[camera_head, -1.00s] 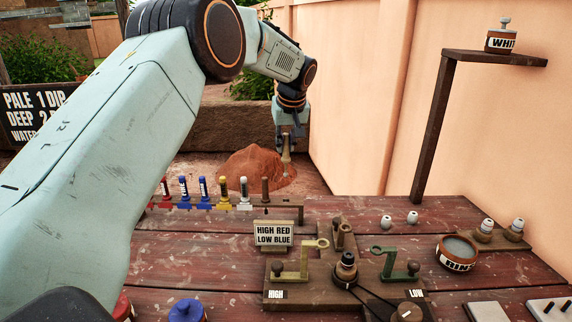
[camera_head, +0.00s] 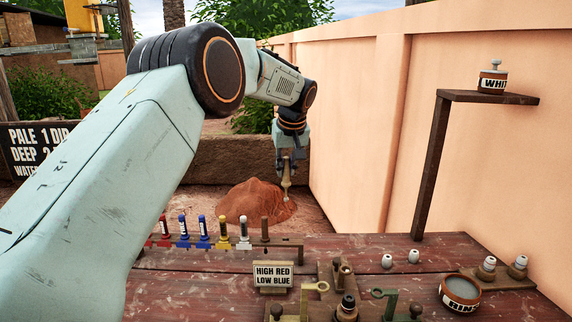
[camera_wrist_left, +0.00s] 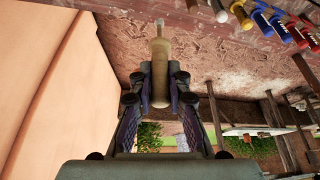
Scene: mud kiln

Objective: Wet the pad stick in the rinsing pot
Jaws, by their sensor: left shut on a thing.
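My left gripper (camera_head: 287,172) is shut on the pad stick (camera_head: 286,182), a pale tan stick. It hangs with its tip downward, beyond the table's far edge and in front of a reddish mound in the head view. In the left wrist view the stick (camera_wrist_left: 160,60) stands between the fingers of my left gripper (camera_wrist_left: 160,82), its small pale tip pointing away. The rinsing pot (camera_head: 459,305), a round brown bowl with a white label and greyish contents, stands on the table at the right, well apart from the stick. My right gripper is not in view.
A rack (camera_head: 280,243) with several coloured sticks lines the table's far left. A sign (camera_head: 273,276) and a wooden stand with hooks (camera_head: 318,287) are in the middle. Small white-topped jars (camera_head: 518,267) stand behind the pot. A dark post with a shelf (camera_head: 432,160) rises at the right.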

